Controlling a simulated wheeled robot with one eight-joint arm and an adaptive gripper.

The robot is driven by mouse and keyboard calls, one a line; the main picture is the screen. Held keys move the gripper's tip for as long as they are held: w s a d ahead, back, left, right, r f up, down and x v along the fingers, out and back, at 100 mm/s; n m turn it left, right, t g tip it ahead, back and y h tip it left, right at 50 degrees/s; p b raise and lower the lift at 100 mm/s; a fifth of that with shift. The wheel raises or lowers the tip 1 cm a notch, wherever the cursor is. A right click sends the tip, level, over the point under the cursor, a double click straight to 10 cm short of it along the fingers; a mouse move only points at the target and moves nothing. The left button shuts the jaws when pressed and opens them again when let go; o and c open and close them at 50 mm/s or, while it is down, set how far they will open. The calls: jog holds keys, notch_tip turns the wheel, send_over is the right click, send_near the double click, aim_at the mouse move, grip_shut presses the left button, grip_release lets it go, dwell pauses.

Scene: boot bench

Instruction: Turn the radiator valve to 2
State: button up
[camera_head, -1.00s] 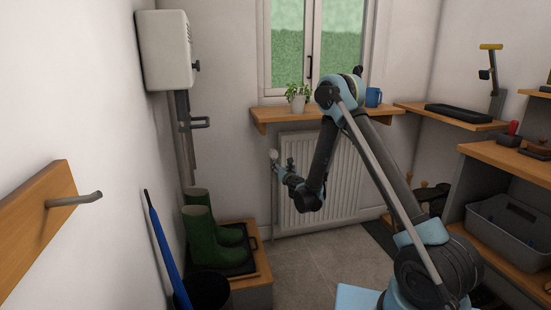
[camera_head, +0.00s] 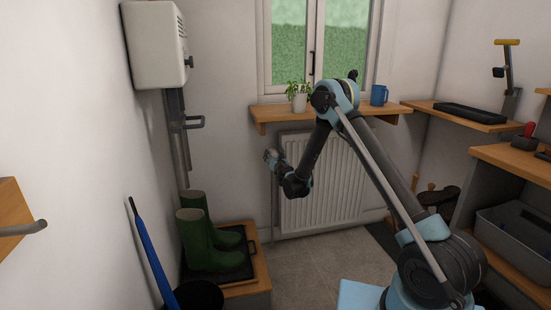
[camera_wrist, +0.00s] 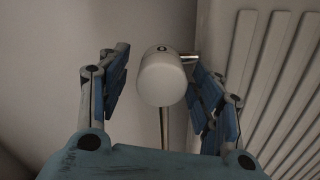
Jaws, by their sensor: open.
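The radiator valve (camera_wrist: 161,80) is a white rounded knob with a small dark mark at its top, on a thin vertical pipe in the wrist view. No number on it can be read. My gripper (camera_wrist: 160,92) is open, with one blue-padded finger on each side of the knob and visible gaps to both. In the head view my gripper (camera_head: 272,160) is at the left end of the white radiator (camera_head: 325,185), and it hides the valve there. The radiator's ribs (camera_wrist: 275,75) fill the right of the wrist view.
A wooden sill (camera_head: 268,117) with a potted plant (camera_head: 298,95) and a blue mug (camera_head: 379,95) is above the radiator. Green boots (camera_head: 205,238) stand on a tray at the left. A blue umbrella (camera_head: 150,250) leans nearby. Floor (camera_head: 310,262) before the radiator is clear.

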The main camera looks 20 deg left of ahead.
jog(key=shift+w, duration=0.1)
jog(key=c, duration=1.1)
jog(key=shift+o, duration=0.2)
jog(key=shift+d+m, duration=0.1)
jog(key=shift+m, duration=0.5)
jog(key=o, duration=1.1)
jog(key=shift+c, duration=0.2)
jog(key=v, duration=1.2)
